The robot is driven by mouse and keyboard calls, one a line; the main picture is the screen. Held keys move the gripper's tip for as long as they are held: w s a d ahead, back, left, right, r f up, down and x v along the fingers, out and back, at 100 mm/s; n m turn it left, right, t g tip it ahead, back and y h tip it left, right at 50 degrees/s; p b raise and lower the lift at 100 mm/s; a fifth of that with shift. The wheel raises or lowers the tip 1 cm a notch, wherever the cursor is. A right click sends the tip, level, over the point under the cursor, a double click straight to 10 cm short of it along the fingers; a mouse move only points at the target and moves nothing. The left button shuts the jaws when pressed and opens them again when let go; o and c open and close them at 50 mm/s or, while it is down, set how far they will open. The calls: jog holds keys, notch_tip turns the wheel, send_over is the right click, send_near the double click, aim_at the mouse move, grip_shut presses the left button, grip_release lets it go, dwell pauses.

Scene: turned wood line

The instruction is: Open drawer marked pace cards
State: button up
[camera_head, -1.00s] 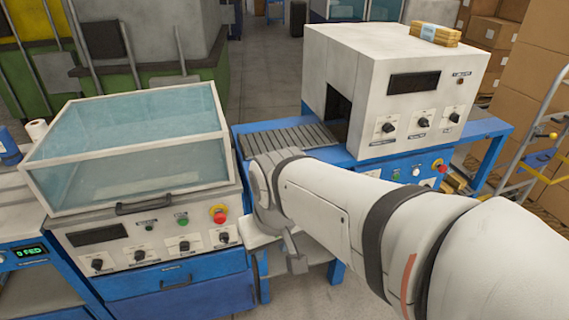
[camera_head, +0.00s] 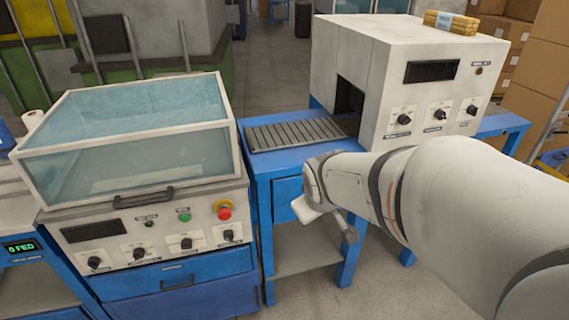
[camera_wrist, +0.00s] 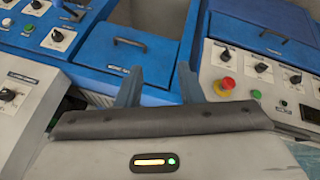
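A blue drawer (camera_wrist: 112,45) with a dark bar handle (camera_wrist: 130,42) shows shut in the wrist view; its small label is too blurred to read. Its front also shows in the head view (camera_head: 285,199), below the roller conveyor (camera_head: 294,133), partly hidden by my arm. A second blue drawer (camera_head: 215,268) with a handle (camera_head: 177,284) is shut under the left machine; its label is unreadable too. It also shows in the wrist view (camera_wrist: 250,22). My gripper (camera_wrist: 158,80) is open and empty, its fingers apart, just short of the conveyor table's drawer and not visibly touching its handle.
The left machine has a glass cover (camera_head: 130,130) and a panel with knobs and a red stop button (camera_head: 223,209). A white box machine (camera_head: 400,80) stands over the conveyor, with a wooden bundle (camera_head: 452,22) on top. Cardboard boxes (camera_head: 535,80) stand at right. Floor shows in front.

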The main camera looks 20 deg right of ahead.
jog(key=w+d+f+n+t+y+b, duration=0.1)
jog(key=w+d+f+n+t+b, duration=0.2)
jog(key=w+d+f+n+b, duration=0.4)
jog(key=w+d+f+n+t+b, duration=0.2)
jog(key=w+f+n+t+b, duration=0.15)
jog(key=f, duration=0.55)
jog(key=w+d+f+n+t+y+b, duration=0.1)
jog(key=w+d+f+n+t+b, duration=0.25)
jog(key=w+d+f+b, duration=0.3)
jog(key=w+a+f, duration=0.2)
jog(key=w, duration=0.5)
jog(key=shift+w+f+n+b, duration=0.2)
jog(key=shift+f+n+b, duration=0.05)
jog(key=shift+n+b, duration=0.2)
jog(key=shift+c, duration=0.5)
grip_shut()
